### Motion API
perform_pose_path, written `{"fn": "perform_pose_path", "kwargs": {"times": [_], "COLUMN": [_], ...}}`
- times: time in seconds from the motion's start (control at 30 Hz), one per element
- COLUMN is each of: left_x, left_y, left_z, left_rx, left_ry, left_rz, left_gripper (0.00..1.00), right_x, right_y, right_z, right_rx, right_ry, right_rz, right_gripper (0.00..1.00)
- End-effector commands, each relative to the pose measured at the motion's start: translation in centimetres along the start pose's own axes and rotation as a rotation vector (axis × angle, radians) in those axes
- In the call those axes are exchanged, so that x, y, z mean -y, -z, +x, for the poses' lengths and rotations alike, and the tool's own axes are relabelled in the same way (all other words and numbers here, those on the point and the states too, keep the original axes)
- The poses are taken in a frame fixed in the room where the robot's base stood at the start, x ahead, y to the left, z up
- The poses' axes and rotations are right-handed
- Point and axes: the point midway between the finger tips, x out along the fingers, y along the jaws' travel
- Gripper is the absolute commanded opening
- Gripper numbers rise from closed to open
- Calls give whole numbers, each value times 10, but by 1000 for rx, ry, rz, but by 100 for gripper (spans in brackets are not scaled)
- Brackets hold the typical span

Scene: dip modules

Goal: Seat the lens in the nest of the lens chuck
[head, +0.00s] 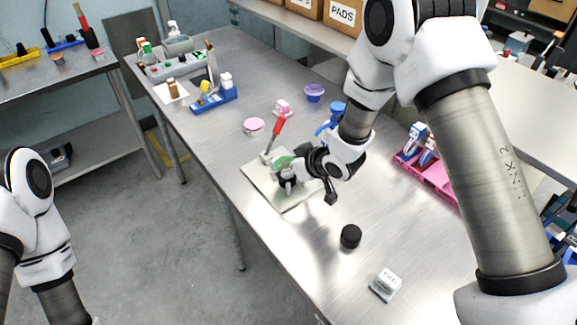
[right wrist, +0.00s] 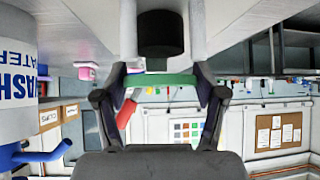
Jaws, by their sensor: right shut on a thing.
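The lens is a thin green disc (head: 283,161), held roughly level above the pale square mat (head: 254,177). My right gripper (head: 284,177) is shut on it. In the right wrist view, which is upside down, the lens (right wrist: 168,79) shows edge-on as a green bar between the two fingertips. In the head view my gripper hides most of what stands there. My left gripper is out of view.
A red-handled tool (head: 275,132) stands close behind the lens. A pink disc (head: 253,126), pink block (head: 283,107), purple cup (head: 314,92) and blue-topped bottle (head: 336,108) are farther back. A black cylinder (head: 350,237) and white block (head: 385,285) stand in front, with clear table around them.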

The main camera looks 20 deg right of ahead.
Motion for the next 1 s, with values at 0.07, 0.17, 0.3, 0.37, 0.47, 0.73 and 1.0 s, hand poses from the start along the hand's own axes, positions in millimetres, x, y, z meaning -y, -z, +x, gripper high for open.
{"fn": "perform_pose_path", "kwargs": {"times": [0.07,0.17,0.3,0.37,0.47,0.73,1.0], "left_x": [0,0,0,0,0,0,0], "left_y": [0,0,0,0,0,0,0], "left_z": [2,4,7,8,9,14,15], "left_rx": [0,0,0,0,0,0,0], "left_ry": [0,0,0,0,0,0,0], "left_rz": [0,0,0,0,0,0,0], "left_gripper": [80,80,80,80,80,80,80], "right_x": [0,0,0,0,0,0,0], "right_y": [-2,-4,-7,-8,-10,-15,-16], "right_z": [2,4,6,7,9,13,15], "right_rx": [0,0,0,0,0,0,0], "right_ry": [0,0,0,0,0,0,0], "right_rz": [0,0,0,0,0,0,0], "right_gripper": [43,43,43,43,43,43,100]}}
